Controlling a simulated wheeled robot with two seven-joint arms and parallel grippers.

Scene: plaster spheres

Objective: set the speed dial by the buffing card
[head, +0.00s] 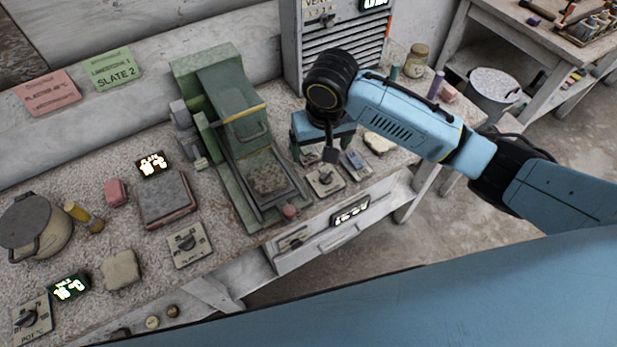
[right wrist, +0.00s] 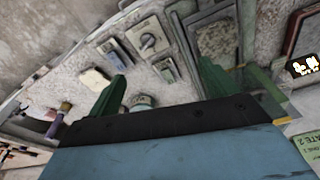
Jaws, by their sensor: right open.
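The pink card (head: 47,93) and the green card (head: 112,69) lie at the back left; the green one reads "SLATE 2", its smaller print unclear. I cannot tell which is the buffing card. A square dial plate with a dark knob (head: 325,180) sits right of the green machine (head: 232,125); it also shows in the right wrist view (right wrist: 147,38). Its lettering is unreadable. My right gripper (head: 322,154) is open and empty above and behind this dial, apart from it. Its green fingers (right wrist: 162,72) show in the right wrist view. My left gripper is out of view.
Other dials stand at the front middle (head: 188,243), front left (head: 32,318) and on the bench front (head: 293,240). A small blue-grey switch plate (head: 355,163) is right of the near dial. A slatted cabinet (head: 345,45) stands behind my right arm.

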